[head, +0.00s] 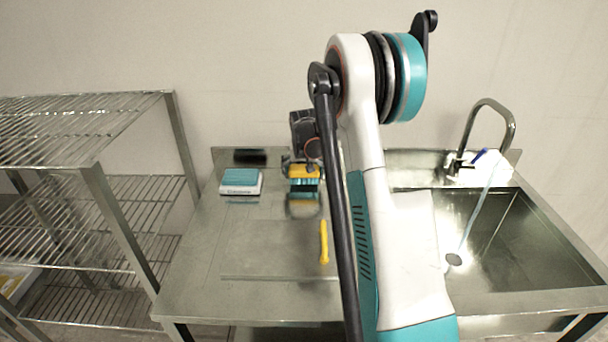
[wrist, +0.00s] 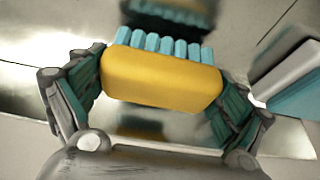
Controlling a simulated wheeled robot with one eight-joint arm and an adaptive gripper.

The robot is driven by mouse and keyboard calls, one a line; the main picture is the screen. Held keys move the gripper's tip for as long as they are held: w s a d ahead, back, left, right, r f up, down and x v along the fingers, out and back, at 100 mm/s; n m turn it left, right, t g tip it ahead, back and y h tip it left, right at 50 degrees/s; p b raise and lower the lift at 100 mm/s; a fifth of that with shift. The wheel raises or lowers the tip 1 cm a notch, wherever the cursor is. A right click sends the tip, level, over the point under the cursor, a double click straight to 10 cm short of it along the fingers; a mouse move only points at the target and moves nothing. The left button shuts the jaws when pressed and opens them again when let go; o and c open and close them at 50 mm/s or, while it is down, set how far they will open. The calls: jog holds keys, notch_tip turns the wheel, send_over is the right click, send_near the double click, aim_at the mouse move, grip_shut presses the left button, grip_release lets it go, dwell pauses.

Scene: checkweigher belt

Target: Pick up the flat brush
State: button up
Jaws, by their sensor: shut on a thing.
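The flat brush is a yellow block with a row of teal bristles; it shows in the middle of the wrist view (wrist: 160,78) and near the back of the steel counter in the head view (head: 304,171). My gripper (head: 303,167) is shut on it, with one finger pad at each end of the yellow block, as the wrist view also shows (wrist: 160,88). The bristles point away from my palm. A reflection of the brush shows on the shiny counter. I cannot tell exactly how far the brush is from the counter.
A teal-and-white box (head: 241,182) stands left of the brush. A yellow stick-like thing (head: 324,241) lies nearer the front. A dark flat thing (head: 250,157) is at the back. A sink with a faucet (head: 480,120) is at right, a wire shelf (head: 90,190) at left. The front-left counter is clear.

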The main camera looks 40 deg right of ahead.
notch_tip(320, 180, up, 18)
jog(key=p, duration=0.5)
jog(key=o, duration=0.7)
jog(key=c, duration=0.4)
jog(key=shift+c, duration=0.2)
